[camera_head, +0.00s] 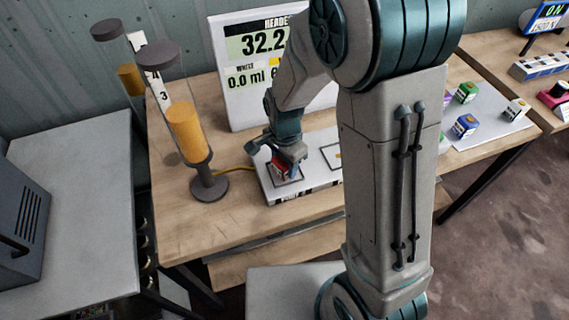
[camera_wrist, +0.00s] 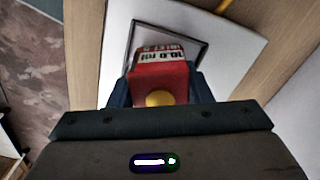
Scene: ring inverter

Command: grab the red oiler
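The red oiler (camera_wrist: 160,82) is a small red box with a white label reading "10.0 ml" and a yellow round spot on its near face. In the head view the oiler (camera_head: 281,168) is on or just over a square-outlined spot of the white platform (camera_head: 318,181); any gap below it cannot be made out. My gripper (camera_head: 287,157) points down over it. In the wrist view, the dark blue fingers of my gripper (camera_wrist: 160,92) are on both sides of the oiler, seemingly against it. The fingertips are partly hidden.
A display board (camera_head: 250,80) reading 32.2 stands behind the platform. An orange-filled cylinder (camera_head: 186,130) on a round stand is to the left, with a yellow cable beside it.

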